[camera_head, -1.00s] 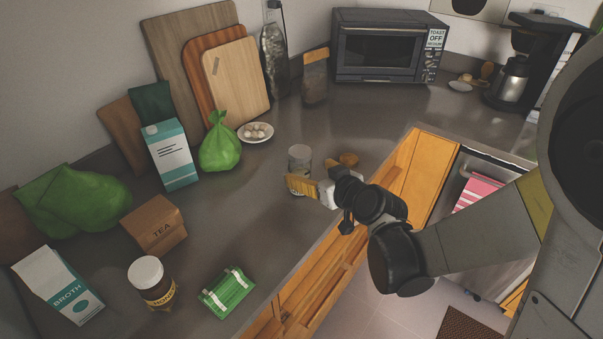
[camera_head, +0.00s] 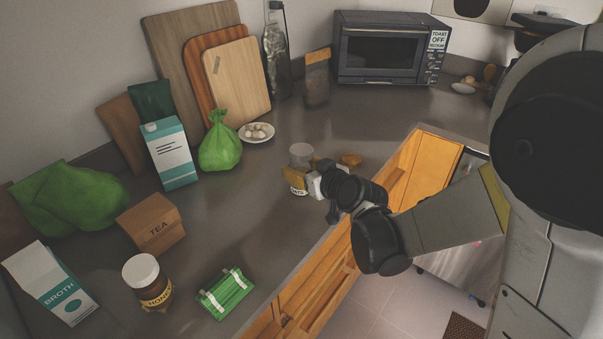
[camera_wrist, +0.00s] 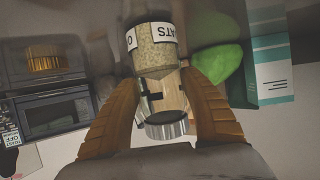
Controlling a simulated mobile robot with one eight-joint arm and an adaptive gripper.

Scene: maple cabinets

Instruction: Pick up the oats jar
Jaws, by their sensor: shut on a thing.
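The oats jar (camera_head: 301,153) is on the counter near its front edge, upright as far as I can tell. It is clear, with a silver lid (camera_wrist: 167,125) and a white label (camera_wrist: 163,33) over pale oats in the wrist view. My gripper (camera_head: 304,178) reaches in from the right, with a yellow-brown finger across the front of the jar. In the wrist view my gripper (camera_wrist: 160,80) has a finger on each side of the jar, closed on it. The jar's base is cut off in the wrist view, and I cannot tell whether it touches the counter.
A green bag (camera_head: 219,148) and a plate (camera_head: 257,134) are behind left. A honey jar (camera_head: 147,283), tea box (camera_head: 151,226) and green pack (camera_head: 226,294) stand in front left.

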